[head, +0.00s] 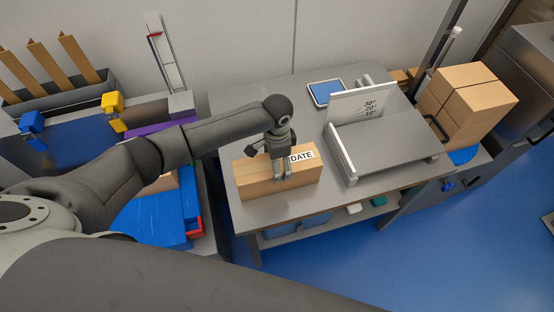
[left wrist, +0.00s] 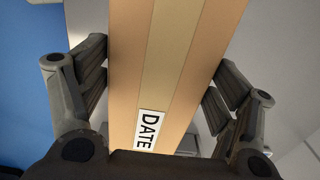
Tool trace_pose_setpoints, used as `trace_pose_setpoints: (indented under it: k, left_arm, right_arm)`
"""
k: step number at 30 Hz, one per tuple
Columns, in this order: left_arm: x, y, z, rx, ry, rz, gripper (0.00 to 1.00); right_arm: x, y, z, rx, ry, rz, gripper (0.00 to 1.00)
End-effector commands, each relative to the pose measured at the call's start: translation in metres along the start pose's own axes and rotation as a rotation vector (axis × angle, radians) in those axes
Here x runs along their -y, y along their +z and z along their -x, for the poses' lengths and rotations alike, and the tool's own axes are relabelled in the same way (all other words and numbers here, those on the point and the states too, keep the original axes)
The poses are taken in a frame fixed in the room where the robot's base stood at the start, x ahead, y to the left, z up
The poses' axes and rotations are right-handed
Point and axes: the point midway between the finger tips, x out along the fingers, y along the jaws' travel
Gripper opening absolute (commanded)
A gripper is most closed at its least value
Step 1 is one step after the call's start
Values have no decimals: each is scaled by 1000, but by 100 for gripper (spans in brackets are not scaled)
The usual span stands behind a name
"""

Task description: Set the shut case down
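The shut case is a brown cardboard box (head: 258,180) with a tape strip and a white DATE label. It is upright at the front left of the grey table (head: 222,108), and its underside looks to be at the tabletop, though contact is hard to tell. My left gripper (head: 283,172) comes down from above with its fingers across the box's narrow width. In the left wrist view the box (left wrist: 158,60) runs between the two finger pads, which look to press on both its long sides. My right gripper is out of view.
A grey stand with an angle scale (head: 385,140) fills the table's right half. Stacked cartons (head: 465,105) stand at the far right. Blue bins (head: 160,220) are at the left. Bare tabletop shows behind the box.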

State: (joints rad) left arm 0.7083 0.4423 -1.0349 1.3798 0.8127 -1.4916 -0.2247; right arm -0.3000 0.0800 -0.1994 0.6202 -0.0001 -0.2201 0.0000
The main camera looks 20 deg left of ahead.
Motion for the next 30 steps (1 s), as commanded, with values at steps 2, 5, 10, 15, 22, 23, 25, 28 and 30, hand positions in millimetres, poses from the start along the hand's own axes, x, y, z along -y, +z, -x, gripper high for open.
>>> trace_pose_setpoints:
  k: [2,5,10,15,22,23,25,28,30]
  left_arm:
    - [0,0,0,0,0,0,98]
    - [0,0,0,0,0,0,100]
    - [0,0,0,0,0,0,100]
    - [0,0,4,0,-1,0,100]
    - [1,-1,38,-4,-3,-1,100]
    - [1,-1,44,-4,-3,-1,100]
    - [1,-1,60,-3,-3,0,100]
    - [1,-1,81,-3,-2,-1,100]
    - [1,-1,94,-3,-2,0,100]
  right_arm:
    - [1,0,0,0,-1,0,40]
    - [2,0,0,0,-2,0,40]
    - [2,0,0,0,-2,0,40]
    - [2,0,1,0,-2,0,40]
    - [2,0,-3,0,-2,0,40]
    - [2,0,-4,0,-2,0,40]
    - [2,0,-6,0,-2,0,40]
    - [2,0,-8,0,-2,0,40]
    - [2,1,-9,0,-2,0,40]
